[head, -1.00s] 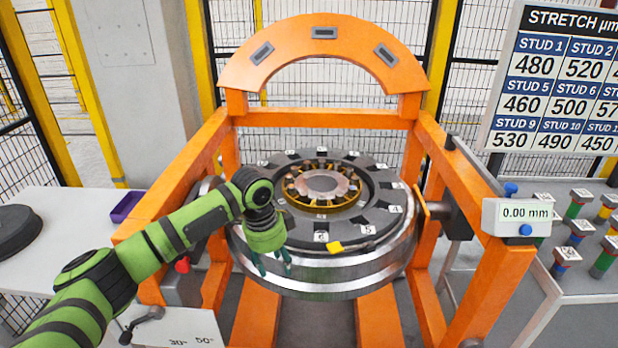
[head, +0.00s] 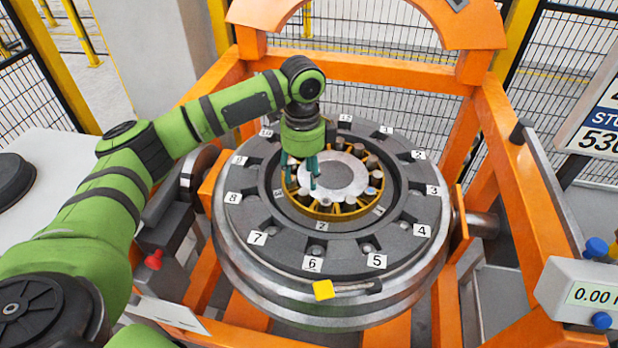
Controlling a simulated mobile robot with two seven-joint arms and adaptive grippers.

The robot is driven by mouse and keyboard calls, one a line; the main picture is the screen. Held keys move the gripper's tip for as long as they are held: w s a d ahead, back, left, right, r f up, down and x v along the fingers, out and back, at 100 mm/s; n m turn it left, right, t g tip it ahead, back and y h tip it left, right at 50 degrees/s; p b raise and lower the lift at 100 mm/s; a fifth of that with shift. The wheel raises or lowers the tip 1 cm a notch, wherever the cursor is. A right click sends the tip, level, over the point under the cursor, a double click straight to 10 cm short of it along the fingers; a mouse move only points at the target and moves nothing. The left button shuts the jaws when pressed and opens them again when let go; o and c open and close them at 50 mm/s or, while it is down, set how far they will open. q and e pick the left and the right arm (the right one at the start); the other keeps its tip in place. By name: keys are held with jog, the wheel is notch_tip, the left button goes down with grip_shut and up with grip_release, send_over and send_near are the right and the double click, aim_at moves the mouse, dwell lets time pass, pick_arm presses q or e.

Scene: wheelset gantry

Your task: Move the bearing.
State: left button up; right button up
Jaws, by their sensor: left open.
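The bearing (head: 322,208) is a yellow-caged ring of rollers around a pale centre. It sits in the middle of the dark wheel disc (head: 255,222), which has numbered labels around its rim. My left gripper (head: 302,182) points down over the left part of the bearing, with its teal fingers apart. It hides part of the bearing's left side, and I cannot tell whether the fingertips touch the rollers. My right gripper is not in view.
An orange gantry frame (head: 360,68) surrounds the wheel. A yellow tag (head: 323,290) lies at the wheel's front rim. A gauge box (head: 590,293) stands at the right. A red knob (head: 153,260) is at the left. A white table (head: 45,165) lies at the far left.

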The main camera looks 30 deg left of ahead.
aim_at(304, 191)
pick_arm(q)
jog(key=shift+s+f+p, duration=0.2)
jog(key=shift+f+p, duration=0.05)
jog(key=shift+f, duration=0.4)
jog(key=shift+s+f+p, duration=0.15)
jog(key=shift+f+p, duration=0.05)
jog(key=shift+f, duration=0.4)
jog(key=shift+w+f, duration=0.2)
jog(key=shift+f, duration=0.9)
jog(key=shift+w+f+p, duration=0.1)
jog(key=shift+f+p, duration=0.2)
jog(key=shift+f, duration=0.1)
grip_shut()
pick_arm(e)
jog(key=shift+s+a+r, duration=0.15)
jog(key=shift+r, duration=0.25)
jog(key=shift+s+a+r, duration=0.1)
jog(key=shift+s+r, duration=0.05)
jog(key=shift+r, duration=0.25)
